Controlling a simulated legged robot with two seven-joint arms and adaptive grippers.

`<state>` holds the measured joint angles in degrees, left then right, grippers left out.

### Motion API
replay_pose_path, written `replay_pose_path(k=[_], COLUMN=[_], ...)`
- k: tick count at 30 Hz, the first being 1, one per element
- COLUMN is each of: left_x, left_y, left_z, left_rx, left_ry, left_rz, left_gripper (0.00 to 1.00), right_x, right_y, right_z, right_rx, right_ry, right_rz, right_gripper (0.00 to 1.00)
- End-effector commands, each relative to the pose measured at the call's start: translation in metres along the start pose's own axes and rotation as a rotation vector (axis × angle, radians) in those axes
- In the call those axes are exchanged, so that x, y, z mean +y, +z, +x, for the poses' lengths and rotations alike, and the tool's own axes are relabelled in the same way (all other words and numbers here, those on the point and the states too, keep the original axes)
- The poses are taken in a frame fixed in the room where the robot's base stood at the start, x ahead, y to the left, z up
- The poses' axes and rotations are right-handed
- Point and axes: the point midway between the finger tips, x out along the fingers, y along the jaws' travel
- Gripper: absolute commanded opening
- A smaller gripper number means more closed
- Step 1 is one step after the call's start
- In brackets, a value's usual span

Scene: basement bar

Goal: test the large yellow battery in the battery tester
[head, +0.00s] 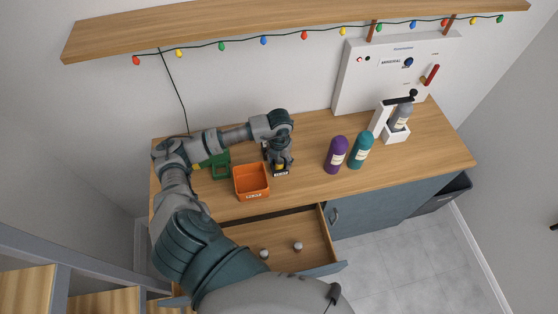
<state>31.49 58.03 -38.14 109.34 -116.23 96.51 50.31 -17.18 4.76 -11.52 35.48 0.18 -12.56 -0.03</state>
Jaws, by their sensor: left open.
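My left gripper (279,163) points down over the worktop, just right of the orange bin. It is open. A small dark object with a pale label (281,173) sits right at its fingertips, mostly hidden by the gripper; I cannot tell whether it is the battery tester. A little yellow shows close to the fingers, too small and covered to tell whether it is the large yellow battery. No yellow battery is clearly seen elsewhere. My right gripper is not in view.
An orange bin (251,181) and a green object (221,166) stand left. Purple (336,155) and teal (361,150) bottles stand right, near a white holder with a grey bottle (401,116). An open drawer (283,240) holds two small items. Bare worktop (440,150) lies far right.

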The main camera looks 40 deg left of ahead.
Motion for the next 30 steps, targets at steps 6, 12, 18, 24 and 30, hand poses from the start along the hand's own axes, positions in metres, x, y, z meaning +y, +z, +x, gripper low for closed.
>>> replay_pose_path(k=[6, 12, 18, 24, 30], left_x=[0.001, 0.001, 0.002, 0.002, 0.002], left_y=[0.002, 0.001, 0.001, 0.0, 0.0], left_z=[-0.04, -0.083, -0.11, -0.115, -0.115], left_rx=[-0.008, -0.004, -0.002, 0.0, 0.0], left_ry=[-0.001, -0.001, -0.001, -0.001, -0.001], left_rz=[0.0, 0.0, 0.0, 0.0, 0.0], left_gripper=[0.63, 0.63, 0.63, 0.63, 0.63], right_x=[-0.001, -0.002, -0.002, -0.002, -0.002], right_y=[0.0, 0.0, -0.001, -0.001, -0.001], right_z=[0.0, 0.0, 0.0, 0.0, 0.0], right_rx=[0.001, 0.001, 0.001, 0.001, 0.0], right_ry=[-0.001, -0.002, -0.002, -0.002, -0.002], right_rz=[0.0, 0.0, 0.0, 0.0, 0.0], right_gripper=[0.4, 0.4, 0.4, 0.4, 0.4])
